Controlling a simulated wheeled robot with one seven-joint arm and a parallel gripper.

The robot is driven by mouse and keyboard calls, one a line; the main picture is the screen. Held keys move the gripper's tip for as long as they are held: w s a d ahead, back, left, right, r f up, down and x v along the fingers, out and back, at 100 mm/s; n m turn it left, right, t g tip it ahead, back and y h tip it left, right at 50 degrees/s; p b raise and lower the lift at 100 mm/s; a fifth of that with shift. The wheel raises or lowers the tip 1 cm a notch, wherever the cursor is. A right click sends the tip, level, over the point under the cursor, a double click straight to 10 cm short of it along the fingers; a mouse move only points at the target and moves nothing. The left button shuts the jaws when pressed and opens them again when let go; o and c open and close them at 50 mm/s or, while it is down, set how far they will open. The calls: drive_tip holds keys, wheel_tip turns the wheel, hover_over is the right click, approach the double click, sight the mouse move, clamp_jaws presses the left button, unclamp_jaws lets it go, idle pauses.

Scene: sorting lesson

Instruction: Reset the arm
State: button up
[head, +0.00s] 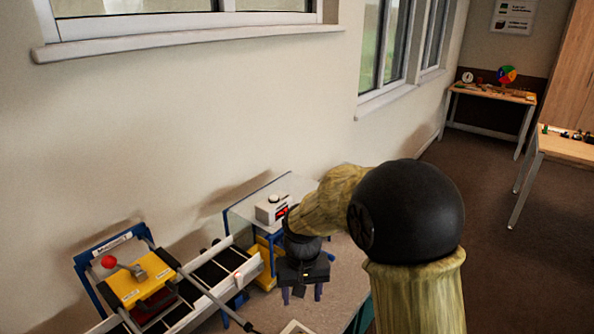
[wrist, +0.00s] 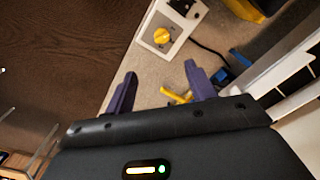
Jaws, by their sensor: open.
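My arm reaches over the table from the right in the head view. My gripper (head: 301,294) is at its end, pointing down, above the table beside the conveyor-like rig. In the wrist view my gripper (wrist: 160,70) shows two purple fingers spread wide apart with nothing held between them. A small yellow piece (wrist: 176,96) shows beyond the fingers, partly hidden by the gripper body; I cannot tell what it is.
The rig (head: 252,264) has pale rails, and a yellow block (head: 140,283) with a red-knobbed lever stands at its left. A white box (head: 272,207) with a red display stands behind. A white box with a yellow knob (wrist: 162,36) lies ahead in the wrist view. Open floor (head: 470,220) lies right.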

drive_tip(key=s+d+r+m+t+p, duration=0.1)
drive_tip(key=s+d+r+t+p, duration=0.1)
drive_tip(key=s+d+r+p, duration=0.7)
drive_tip(key=s+d+r, duration=0.1)
drive_tip(key=s+d, duration=0.2)
drive_tip(key=d, duration=0.2)
drive_tip(key=shift+s+r+m+t, duration=0.2)
drive_tip(key=shift+s+m+t, duration=0.05)
drive_tip(key=shift+m+t, duration=0.05)
idle(0.3)
idle(0.6)
